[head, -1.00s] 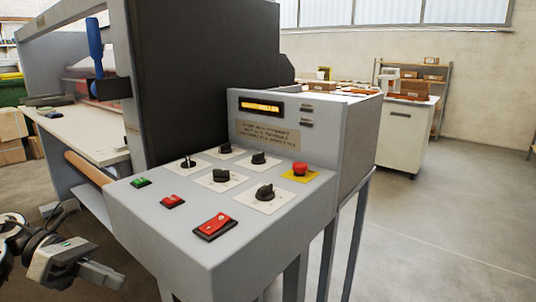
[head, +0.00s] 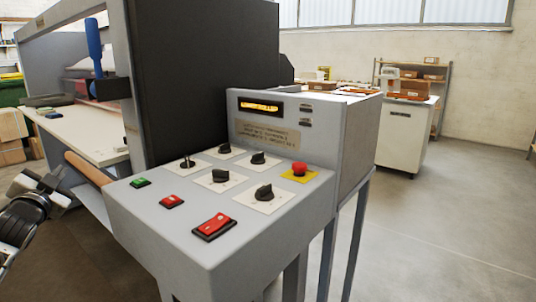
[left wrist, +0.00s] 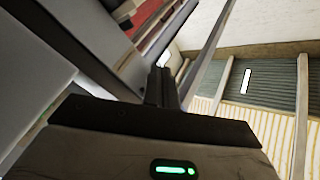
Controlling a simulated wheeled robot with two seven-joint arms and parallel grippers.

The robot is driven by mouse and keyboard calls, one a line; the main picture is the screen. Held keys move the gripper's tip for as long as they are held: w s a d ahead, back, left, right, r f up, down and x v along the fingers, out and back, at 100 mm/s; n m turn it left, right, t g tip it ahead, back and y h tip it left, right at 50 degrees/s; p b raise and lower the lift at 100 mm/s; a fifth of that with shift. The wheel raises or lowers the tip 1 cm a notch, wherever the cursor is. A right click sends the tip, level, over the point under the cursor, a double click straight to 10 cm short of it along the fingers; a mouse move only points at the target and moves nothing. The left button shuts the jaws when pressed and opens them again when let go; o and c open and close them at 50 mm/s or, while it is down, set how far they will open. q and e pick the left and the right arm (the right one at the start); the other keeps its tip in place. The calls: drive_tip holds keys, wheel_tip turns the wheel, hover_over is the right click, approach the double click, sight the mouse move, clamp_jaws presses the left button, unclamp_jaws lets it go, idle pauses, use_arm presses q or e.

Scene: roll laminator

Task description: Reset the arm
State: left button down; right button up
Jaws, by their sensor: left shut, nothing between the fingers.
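My left gripper (head: 62,176) is at the left edge of the head view, in front of the laminator's roller and left of the control panel (head: 150,222). It is apart from the panel. In the left wrist view its fingers (left wrist: 162,86) are together with nothing between them. The roll laminator (head: 205,70) fills the left and middle of the head view. My right gripper is out of view.
The panel carries black knobs (head: 263,192), a red rocker switch (head: 214,226), a green button (head: 140,182) and a red emergency stop (head: 299,170). An amber display (head: 260,107) is lit. A white cabinet (head: 405,135) stands behind. The floor at right (head: 455,225) is clear.

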use_arm(q)
drive_tip(key=s+d+f+g+h, duration=0.2)
drive_tip(key=s+d+f, duration=0.3)
drive_tip(key=f, duration=0.4)
drive_tip(key=s+d+f+n+g+h, duration=0.1)
drive_tip(key=s+d+f+g, duration=0.15)
drive_tip(key=d+f, duration=0.55)
drive_tip(key=s+d+f+g+h, duration=0.1)
drive_tip(key=s+d+f+h, duration=0.1)
drive_tip(key=s+d+f, duration=0.55)
drive_tip(key=s+d+f+n+g+h, duration=0.1)
drive_tip(key=s+d+f, duration=0.2)
drive_tip(key=s+d, duration=0.4)
drive_tip(key=s+d+f+n+g+h, duration=0.1)
drive_tip(key=s+d+f+g, duration=0.1)
drive_tip(key=s+d+f, duration=0.2)
drive_tip(key=s+d, duration=0.3)
drive_tip(key=s, duration=0.5)
drive_tip(key=shift+s+d+f+n+h, duration=0.15)
drive_tip(key=shift+s+d+n+h, duration=0.1)
drive_tip(key=shift+n+h, duration=0.15)
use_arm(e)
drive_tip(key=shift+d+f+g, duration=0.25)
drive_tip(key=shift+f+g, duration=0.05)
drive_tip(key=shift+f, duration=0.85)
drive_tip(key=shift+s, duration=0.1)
